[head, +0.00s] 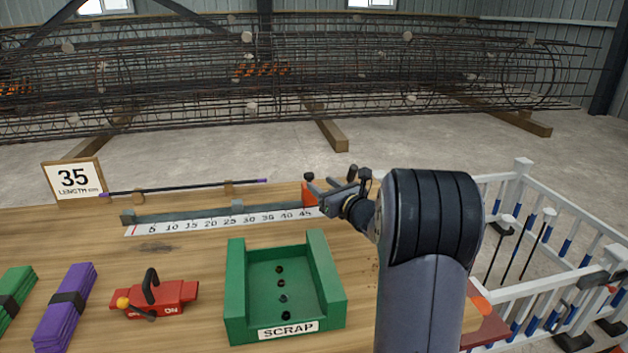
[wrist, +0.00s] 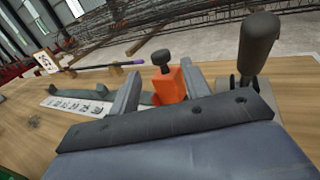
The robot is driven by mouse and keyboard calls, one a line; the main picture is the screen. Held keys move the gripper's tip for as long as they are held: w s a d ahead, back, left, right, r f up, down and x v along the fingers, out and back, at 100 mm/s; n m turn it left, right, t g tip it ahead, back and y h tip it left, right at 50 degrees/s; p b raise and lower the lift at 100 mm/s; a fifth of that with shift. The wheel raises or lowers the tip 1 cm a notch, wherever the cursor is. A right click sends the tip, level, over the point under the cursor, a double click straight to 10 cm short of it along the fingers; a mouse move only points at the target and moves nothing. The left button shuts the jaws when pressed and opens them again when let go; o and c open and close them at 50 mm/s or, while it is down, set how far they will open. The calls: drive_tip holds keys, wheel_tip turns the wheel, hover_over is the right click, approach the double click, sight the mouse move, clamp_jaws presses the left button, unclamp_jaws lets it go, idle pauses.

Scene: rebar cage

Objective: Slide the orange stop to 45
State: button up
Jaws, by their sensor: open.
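The orange stop (head: 308,194) stands at the right end of the ruler (head: 220,223), beside the 45 mark. Its exact reading cannot be told, as my gripper partly covers that end. The stop carries a black knob (head: 309,177) on top. My gripper (head: 328,192) is at the stop, coming from the right. In the wrist view the orange stop (wrist: 169,86) shows between the two grey fingers of my gripper (wrist: 160,82), which are apart. Whether a finger touches the stop cannot be told.
A 35 length sign (head: 73,179) stands at the left, near a thin dark rod (head: 185,188) on wooden rests. A green scrap tray (head: 237,295), a red tool (head: 155,298) and purple strips (head: 64,308) lie in front. A white railing (head: 555,205) runs at the right.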

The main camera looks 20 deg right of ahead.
sight(308, 178)
drive_tip(key=shift+s+d, duration=0.15)
drive_tip(key=shift+s, duration=0.75)
drive_tip(key=shift+s+d, duration=0.15)
drive_tip(key=shift+s, duration=0.7)
drive_tip(key=w+a, duration=0.1)
drive_tip(key=w, duration=0.2)
drive_tip(key=w+a, duration=0.1)
drive_tip(key=w, duration=0.3)
drive_tip(key=w+a+p, duration=0.1)
drive_tip(key=w, duration=0.3)
drive_tip(key=shift+r, duration=0.15)
drive_tip(key=shift+s+d, duration=0.2)
drive_tip(key=shift+s, duration=1.1)
drive_tip(key=shift+w, duration=0.15)
